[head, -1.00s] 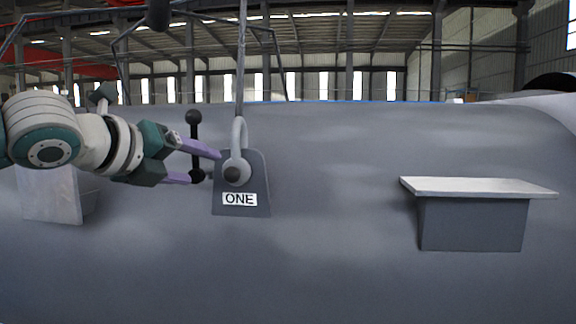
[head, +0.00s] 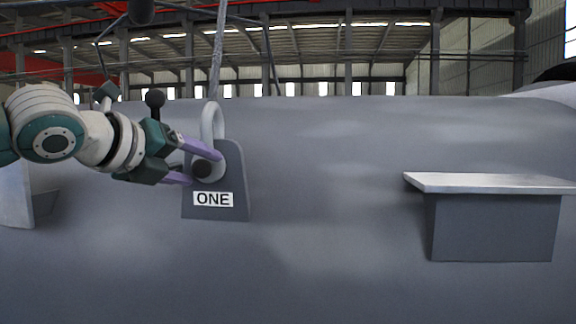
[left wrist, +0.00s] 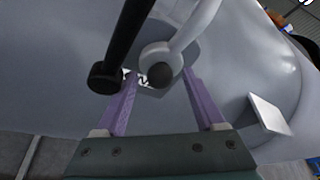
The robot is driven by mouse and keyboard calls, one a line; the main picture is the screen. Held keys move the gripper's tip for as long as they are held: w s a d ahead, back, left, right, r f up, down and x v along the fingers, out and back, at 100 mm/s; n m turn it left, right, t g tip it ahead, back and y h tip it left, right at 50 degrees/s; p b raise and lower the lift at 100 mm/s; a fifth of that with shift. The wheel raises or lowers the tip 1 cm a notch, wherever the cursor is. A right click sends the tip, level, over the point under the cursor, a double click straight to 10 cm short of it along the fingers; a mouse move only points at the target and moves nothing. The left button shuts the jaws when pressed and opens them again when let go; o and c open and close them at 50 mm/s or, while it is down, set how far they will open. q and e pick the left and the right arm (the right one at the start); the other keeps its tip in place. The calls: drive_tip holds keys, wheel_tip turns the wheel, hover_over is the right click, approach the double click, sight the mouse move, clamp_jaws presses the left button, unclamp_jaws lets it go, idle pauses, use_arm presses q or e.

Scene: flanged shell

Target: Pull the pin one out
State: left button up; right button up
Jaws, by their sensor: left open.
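A dark lug plate (head: 232,190) with the label ONE (head: 213,199) stands on the big grey shell. A light grey shackle (head: 208,118) hangs in it, and a dark round pin end (head: 203,169) shows at its eye. In the left wrist view this bar (left wrist: 122,48) slants down left of the shackle (left wrist: 192,30). My left gripper is open; its purple fingers lie either side of the pin end (left wrist: 161,75) in the picture. Contact is unclear. My right gripper is out of view.
A grey bracket with a flat top (head: 490,184) juts from the shell at the right. Another pale plate (head: 15,195) stands at the left edge. A rope (head: 218,50) runs up from the shackle. The shell between lug and bracket is clear.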

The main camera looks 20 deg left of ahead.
use_arm(q)
clamp_jaws()
idle(0.4)
drive_tip(key=shift+s, duration=0.1)
drive_tip(key=shift+s+d, duration=0.25)
drive_tip(key=shift+s, duration=0.9)
drive_tip(key=s+d+b, duration=0.2)
drive_tip(key=s, duration=0.6)
idle(0.3)
